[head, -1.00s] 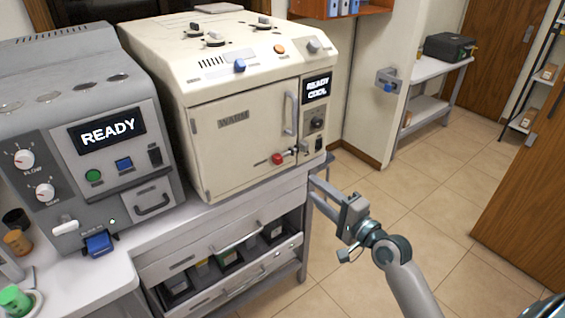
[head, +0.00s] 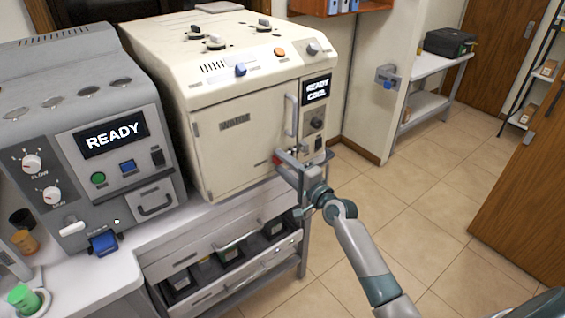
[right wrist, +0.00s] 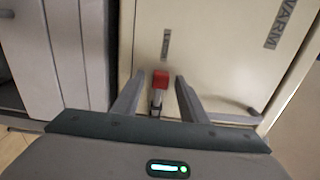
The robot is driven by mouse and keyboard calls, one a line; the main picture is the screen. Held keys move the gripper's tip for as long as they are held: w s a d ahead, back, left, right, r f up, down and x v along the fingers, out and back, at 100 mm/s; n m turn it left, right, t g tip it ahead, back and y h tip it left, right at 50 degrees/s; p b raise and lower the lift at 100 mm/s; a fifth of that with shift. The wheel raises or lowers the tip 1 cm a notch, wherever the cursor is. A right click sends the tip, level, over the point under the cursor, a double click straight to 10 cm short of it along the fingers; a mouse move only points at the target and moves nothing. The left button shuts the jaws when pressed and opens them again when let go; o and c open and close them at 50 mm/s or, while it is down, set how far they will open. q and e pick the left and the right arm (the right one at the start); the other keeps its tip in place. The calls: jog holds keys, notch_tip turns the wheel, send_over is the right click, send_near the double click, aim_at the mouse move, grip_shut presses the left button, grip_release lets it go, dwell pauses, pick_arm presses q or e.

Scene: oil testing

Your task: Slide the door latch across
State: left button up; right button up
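The cream oven (head: 170,60) has a shut front door (head: 235,135) with a grey vertical handle (head: 291,114). The latch's red knob (right wrist: 160,78) sits on a metal stem low on the oven front in the right wrist view. In the head view my right gripper (head: 284,160) is in front of the latch and hides most of it. In the right wrist view my right gripper (right wrist: 158,95) is open, with one finger on each side of the knob. Gaps show between the knob and the fingers. My left gripper is not in view.
A grey machine (head: 95,130) with a READY display stands left of the oven. A drawer unit (head: 215,240) with open bins is under the bench. The tiled floor (head: 420,210) to the right is clear. A side table (head: 430,85) stands at the back.

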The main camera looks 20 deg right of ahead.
jog(key=shift+w, duration=0.15)
grip_shut()
jog(key=d+b, duration=0.2)
jog(key=d, duration=0.1)
jog(key=shift+w+d+r, duration=0.1)
jog(key=shift+w+d, duration=0.2)
jog(key=shift+w, duration=0.1)
jog(key=shift+c, duration=1.5)
grip_release()
jog(key=o, duration=0.3)
jog(key=shift+d, duration=0.15)
